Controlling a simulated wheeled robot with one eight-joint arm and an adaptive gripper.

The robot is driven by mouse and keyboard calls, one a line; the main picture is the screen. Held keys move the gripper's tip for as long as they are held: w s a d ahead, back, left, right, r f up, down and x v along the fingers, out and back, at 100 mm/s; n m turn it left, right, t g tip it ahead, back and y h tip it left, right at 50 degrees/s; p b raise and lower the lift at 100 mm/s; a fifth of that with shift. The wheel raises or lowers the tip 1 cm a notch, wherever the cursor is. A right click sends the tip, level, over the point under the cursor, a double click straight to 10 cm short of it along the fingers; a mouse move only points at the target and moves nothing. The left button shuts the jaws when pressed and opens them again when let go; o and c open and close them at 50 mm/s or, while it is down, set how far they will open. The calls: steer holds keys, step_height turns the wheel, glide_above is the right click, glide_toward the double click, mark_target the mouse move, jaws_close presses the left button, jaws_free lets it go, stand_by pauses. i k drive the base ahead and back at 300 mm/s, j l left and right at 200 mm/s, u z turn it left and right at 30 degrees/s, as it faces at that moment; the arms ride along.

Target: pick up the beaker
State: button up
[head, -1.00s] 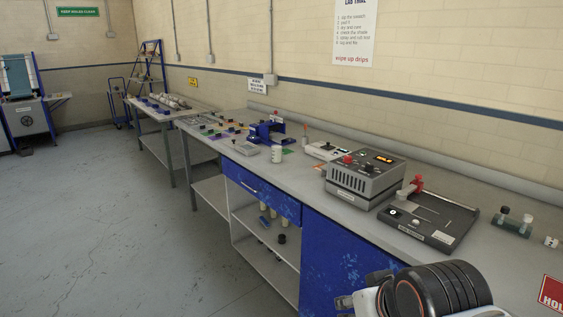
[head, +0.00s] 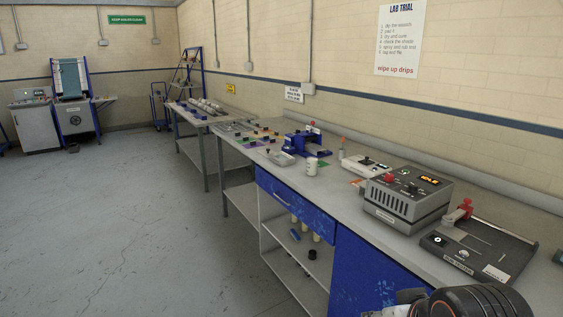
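A white beaker-like cup (head: 311,167) with faint markings stands upright on the grey bench top, near the front edge, in the middle of the head view. It is too small to see whether anything is in it. A shallow grey tray (head: 281,158) lies just left of it. The black and grey end of a link of my arm shows at the lower right corner, well apart from the cup. The fingers of my gripper do not show.
The bench (head: 345,207) carries a grey box with a lit display (head: 408,196), a flat dark device with a red part (head: 478,247), a white device (head: 368,168) and a blue clamp-like device (head: 307,143). The floor (head: 130,220) at left is clear.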

mark_target(311, 162)
steer(key=i+j, duration=0.2)
steer(key=i, duration=0.2)
steer(key=i+j+u, duration=0.1)
steer(key=i, duration=0.35)
